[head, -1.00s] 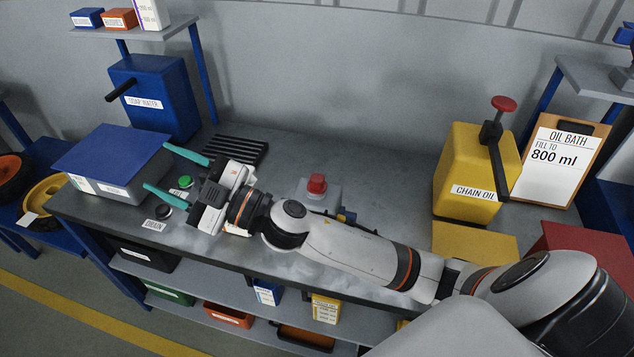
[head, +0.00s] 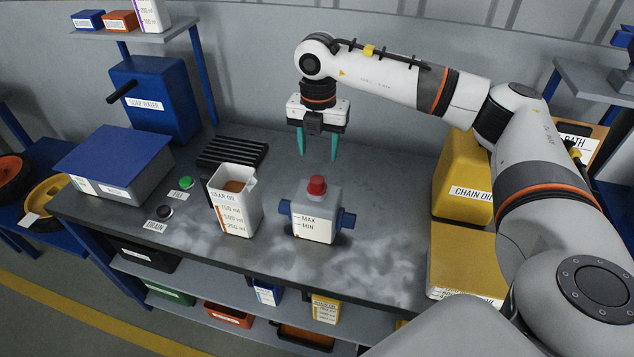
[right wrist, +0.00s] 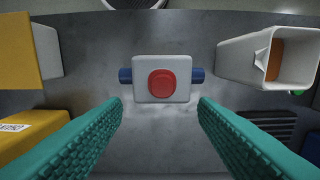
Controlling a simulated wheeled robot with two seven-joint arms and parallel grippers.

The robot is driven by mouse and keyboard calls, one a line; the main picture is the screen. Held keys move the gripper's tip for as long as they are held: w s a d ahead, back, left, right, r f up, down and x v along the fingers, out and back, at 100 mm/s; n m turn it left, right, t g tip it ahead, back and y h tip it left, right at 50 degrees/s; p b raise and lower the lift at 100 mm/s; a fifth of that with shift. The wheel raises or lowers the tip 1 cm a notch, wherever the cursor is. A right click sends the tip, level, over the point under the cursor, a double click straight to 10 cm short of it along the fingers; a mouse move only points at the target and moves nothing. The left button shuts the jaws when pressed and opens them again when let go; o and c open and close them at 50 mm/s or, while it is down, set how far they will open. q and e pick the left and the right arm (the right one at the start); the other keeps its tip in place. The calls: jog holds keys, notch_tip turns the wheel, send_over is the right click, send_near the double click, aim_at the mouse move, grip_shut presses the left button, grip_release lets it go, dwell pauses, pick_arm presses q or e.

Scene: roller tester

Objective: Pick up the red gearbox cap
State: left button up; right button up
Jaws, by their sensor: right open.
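The red gearbox cap (head: 317,186) sits on top of the grey gearbox (head: 316,214), which stands upright on the bench with MAX and MIN marks on its front and blue stubs at its sides. My right gripper (head: 317,158) is open and empty, pointing down, above and a little behind the cap in the head view. In the right wrist view the cap (right wrist: 162,84) lies ahead, centred between the two teal fingers (right wrist: 160,105), and touches neither. My left gripper is not in view.
A white gear oil jug (head: 235,203) with brown contents stands left of the gearbox. A yellow chain oil container (head: 462,178) and a yellow box (head: 462,262) are at the right. A blue-lidded box (head: 112,160) stands at the far left. The bench front is clear.

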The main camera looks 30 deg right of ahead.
jog(key=p, duration=0.1)
send_over(317, 179)
notch_tip(317, 179, down, 4)
jog(key=shift+d+f, duration=0.1)
jog(key=shift+f, duration=0.05)
jog(key=shift+s+f, duration=0.1)
jog(key=shift+f, duration=0.15)
notch_tip(317, 179, down, 4)
jog(key=shift+r+p, duration=0.15)
jog(key=shift+p, duration=0.95)
jog(key=shift+f, duration=0.5)
jog(key=shift+c, duration=0.2)
jog(key=c, duration=0.8)
